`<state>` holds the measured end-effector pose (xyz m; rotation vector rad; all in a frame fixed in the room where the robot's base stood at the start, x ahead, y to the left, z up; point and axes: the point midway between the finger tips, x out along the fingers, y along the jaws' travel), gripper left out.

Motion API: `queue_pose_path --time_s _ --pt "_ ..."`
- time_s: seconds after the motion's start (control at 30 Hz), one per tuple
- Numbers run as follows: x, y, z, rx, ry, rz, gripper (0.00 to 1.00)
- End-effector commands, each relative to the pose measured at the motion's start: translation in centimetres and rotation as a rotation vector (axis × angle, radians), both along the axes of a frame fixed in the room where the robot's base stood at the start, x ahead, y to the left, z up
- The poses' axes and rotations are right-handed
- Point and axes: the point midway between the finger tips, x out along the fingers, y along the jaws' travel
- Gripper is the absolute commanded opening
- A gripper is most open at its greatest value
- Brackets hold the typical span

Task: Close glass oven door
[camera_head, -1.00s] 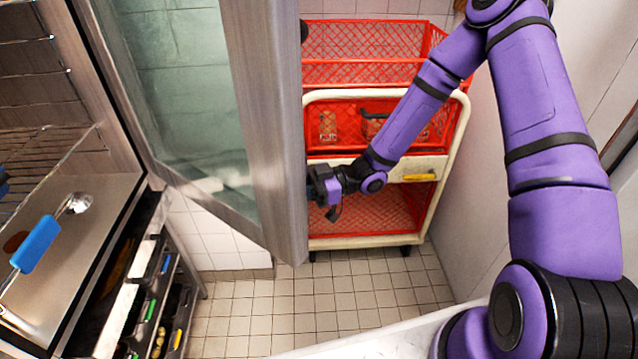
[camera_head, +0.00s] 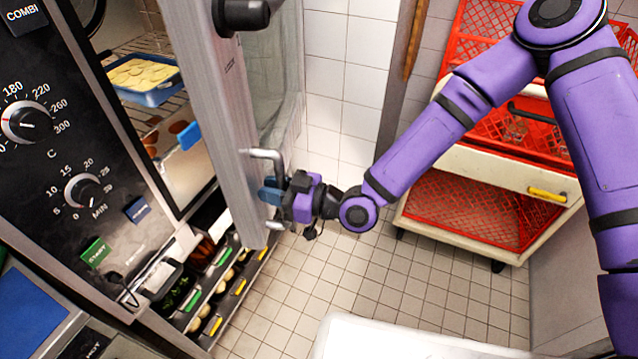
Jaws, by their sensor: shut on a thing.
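The glass oven door (camera_head: 215,95) stands partly open, swung out from the oven front, with its glass (camera_head: 272,85) on the right side. A bent metal handle (camera_head: 268,155) sticks out near its lower edge. My gripper (camera_head: 272,190) is at this handle, shut on it; a blue part shows at the fingertips. The fingers partly hide the handle's middle. The oven (camera_head: 75,150) has its control panel with two knobs on the left, and its cavity shows through the gap beside the door.
Inside the oven are a blue dish (camera_head: 150,85) of food and a tray with a blue-handled utensil (camera_head: 190,136). Below is a rack of drawers (camera_head: 215,290). A red crate cart (camera_head: 490,180) stands at right. The tiled floor (camera_head: 370,270) between is clear.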

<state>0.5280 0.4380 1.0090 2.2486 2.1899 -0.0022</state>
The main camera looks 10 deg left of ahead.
Motion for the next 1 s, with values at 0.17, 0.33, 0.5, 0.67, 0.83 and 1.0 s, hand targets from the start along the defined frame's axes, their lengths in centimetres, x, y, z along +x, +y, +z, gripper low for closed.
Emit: queue_pose_path --time_s 0.17,0.33,0.5,0.67,0.83,1.0 --pt "-0.2 5.1 0.3 0.010 -0.009 -0.105 0.00" --pt "-0.3 9.1 0.3 0.010 -0.010 -0.189 0.00" --pt "-0.1 12.2 0.3 0.010 -0.010 -0.256 0.00" --pt "0.1 14.3 0.3 0.008 -0.010 -0.299 0.00" --pt "0.4 15.4 0.3 0.007 -0.011 -0.325 0.00" --pt "0.5 15.7 0.2 0.006 -0.011 -0.333 0.00"
